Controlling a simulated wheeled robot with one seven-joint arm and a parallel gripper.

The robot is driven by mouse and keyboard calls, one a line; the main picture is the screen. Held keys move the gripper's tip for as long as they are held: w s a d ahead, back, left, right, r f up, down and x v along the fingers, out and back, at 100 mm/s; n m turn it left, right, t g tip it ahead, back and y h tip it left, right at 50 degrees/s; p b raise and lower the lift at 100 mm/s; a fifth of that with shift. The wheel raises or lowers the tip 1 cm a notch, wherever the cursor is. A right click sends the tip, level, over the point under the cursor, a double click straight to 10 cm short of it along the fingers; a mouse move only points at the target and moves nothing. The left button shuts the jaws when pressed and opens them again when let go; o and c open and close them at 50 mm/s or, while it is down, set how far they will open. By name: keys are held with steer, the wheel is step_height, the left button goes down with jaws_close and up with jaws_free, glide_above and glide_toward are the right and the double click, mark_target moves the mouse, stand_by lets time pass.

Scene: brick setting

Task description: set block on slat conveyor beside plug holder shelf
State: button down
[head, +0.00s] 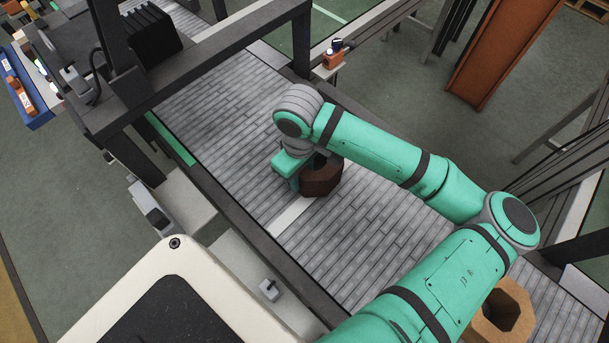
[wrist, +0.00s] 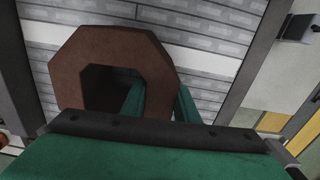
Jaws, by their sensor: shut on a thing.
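A dark brown eight-sided block (head: 321,180) with a hole through it is at my gripper (head: 301,172), over the middle of the grey slat conveyor (head: 235,110). In the wrist view the block (wrist: 75,60) fills the upper left. One green finger of my gripper (wrist: 160,104) is in the hole and the other is outside the right wall, so the gripper is shut on that wall. I cannot tell whether the block touches the slats. No plug holder shelf can be made out for certain; a blue holder with orange items (head: 22,92) is at the far left.
A lighter brown eight-sided block (head: 500,312) with a hole is at the lower right, partly behind my arm. A dark frame (head: 215,50) crosses over the conveyor at the upper left. A white stripe (head: 290,215) crosses the slats. Slats up-left of my gripper are clear.

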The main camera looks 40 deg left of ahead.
steer(key=c, duration=1.6)
jaws_free()
steer(key=shift+f, duration=0.1)
steer(key=shift+o, duration=1.1)
steer(key=shift+d, duration=0.1)
step_height(320, 180, up, 11)
steer(key=shift+w+r, duration=0.1)
steer(key=shift+s+r, duration=0.2)
steer(key=shift+r, duration=0.35)
steer(key=shift+w, duration=0.15)
